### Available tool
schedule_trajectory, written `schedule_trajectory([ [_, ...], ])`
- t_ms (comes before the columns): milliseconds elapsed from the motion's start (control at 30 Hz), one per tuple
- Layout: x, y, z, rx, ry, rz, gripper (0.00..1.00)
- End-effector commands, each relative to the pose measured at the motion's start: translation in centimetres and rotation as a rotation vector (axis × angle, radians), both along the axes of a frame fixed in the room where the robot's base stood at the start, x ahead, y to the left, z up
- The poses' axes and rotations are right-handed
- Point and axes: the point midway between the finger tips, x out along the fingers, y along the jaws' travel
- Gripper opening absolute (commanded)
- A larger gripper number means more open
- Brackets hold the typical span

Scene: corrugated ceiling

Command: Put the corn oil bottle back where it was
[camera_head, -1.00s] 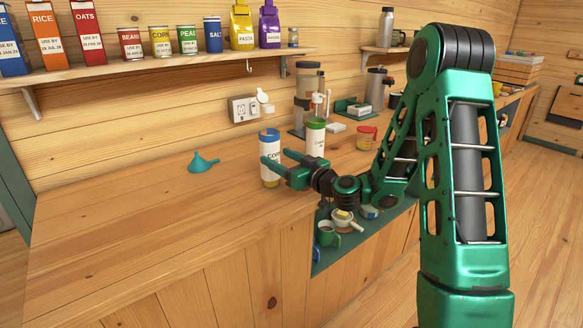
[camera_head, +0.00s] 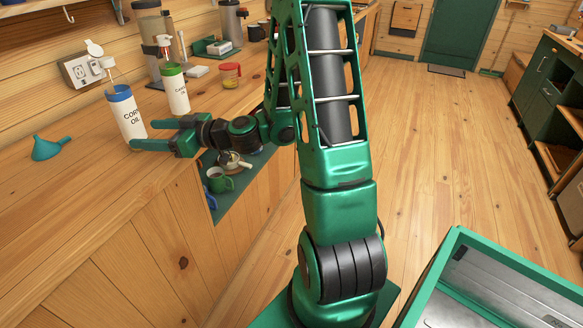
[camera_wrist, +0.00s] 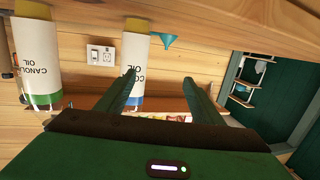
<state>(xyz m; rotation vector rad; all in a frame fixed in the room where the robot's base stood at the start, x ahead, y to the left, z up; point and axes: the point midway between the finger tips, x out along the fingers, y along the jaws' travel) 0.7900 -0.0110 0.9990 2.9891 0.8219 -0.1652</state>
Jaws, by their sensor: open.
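The corn oil bottle (camera_head: 131,118), white with a blue top band, stands upright on the wooden counter (camera_head: 75,195) in the head view. My gripper (camera_head: 143,136) is open, low at the bottle's right side. Its near finger overlaps the bottle's lower edge in the picture; I cannot tell if they touch. In the upside-down wrist view, the corn oil bottle (camera_wrist: 139,50) appears beyond the left finger, and the space between the fingers (camera_wrist: 160,78) looks empty. The canola oil bottle (camera_head: 176,95), with a green band, stands behind and to the right.
A teal funnel (camera_head: 48,148) lies left of the bottle. A red-lidded jar (camera_head: 231,75) and steel containers stand farther back. The counter left of my gripper is mostly clear.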

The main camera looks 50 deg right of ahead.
Motion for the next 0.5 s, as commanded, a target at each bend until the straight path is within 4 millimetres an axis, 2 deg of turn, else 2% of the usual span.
schedule_trajectory([
  [33, -1.1, 1.2, -0.4, -0.046, 0.040, 0.055, 0.61],
  [100, -2.9, 2.3, -1.9, -0.106, 0.134, 0.121, 0.61],
  [200, -5.7, 2.4, -4.2, -0.183, 0.286, 0.170, 0.61],
  [367, -9.8, 0.2, -6.8, -0.277, 0.529, 0.154, 0.61],
  [500, -14.2, -3.6, -7.9, -0.332, 0.766, 0.048, 0.61],
])
